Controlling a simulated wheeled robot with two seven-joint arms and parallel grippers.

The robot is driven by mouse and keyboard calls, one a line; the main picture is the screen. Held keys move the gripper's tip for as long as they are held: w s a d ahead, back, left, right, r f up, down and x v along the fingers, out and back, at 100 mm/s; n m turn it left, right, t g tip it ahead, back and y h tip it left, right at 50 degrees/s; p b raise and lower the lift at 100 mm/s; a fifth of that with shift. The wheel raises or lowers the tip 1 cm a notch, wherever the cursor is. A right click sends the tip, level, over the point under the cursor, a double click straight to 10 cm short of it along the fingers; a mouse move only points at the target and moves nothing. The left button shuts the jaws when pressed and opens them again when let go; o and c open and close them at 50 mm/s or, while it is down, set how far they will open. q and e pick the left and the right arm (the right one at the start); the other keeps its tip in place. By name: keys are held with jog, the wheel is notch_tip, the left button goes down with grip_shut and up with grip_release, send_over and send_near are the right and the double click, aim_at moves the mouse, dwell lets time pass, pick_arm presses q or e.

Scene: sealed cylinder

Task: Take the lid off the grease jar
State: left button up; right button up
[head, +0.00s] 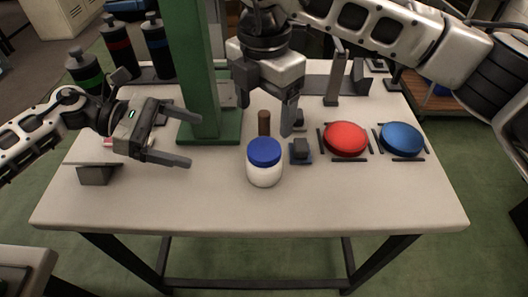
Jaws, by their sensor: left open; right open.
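The grease jar (264,175) is a white jar standing upright near the middle of the table's front half. Its blue lid (264,152) is on top of it. My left gripper (183,147) is open and empty, to the left of the jar, with its fingers pointing right toward it and a gap between. My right gripper (268,117) is open and points down, above and behind the jar. A brown cylinder (264,123) stands behind the jar, close below my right gripper's fingers; I cannot tell whether they touch it.
A red disc (346,139) and a blue disc (401,139) sit between dark strips at the right. A small dark block (300,151) is beside the jar. A green column (188,70) rises behind; several bottles (157,45) stand back left. The table's front (345,205) is clear.

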aim_at(264, 148)
pick_arm(q)
jog(key=x, duration=1.4)
jog(key=shift+s+d, duration=0.2)
jog(key=shift+d, duration=0.2)
pick_arm(e)
jog(key=shift+s, duration=0.2)
pick_arm(q)
jog(key=c, duration=1.8)
pick_arm(e)
jog(key=shift+c, duration=1)
pick_arm(q)
grip_shut()
pick_arm(e)
jog(key=n, duration=0.3)
jog(key=shift+n, duration=0.4)
jog(key=shift+f+n, duration=0.15)
jog(key=shift+n, duration=0.15)
notch_tip(264, 148, down, 8)
jog(key=shift+r, duration=0.15)
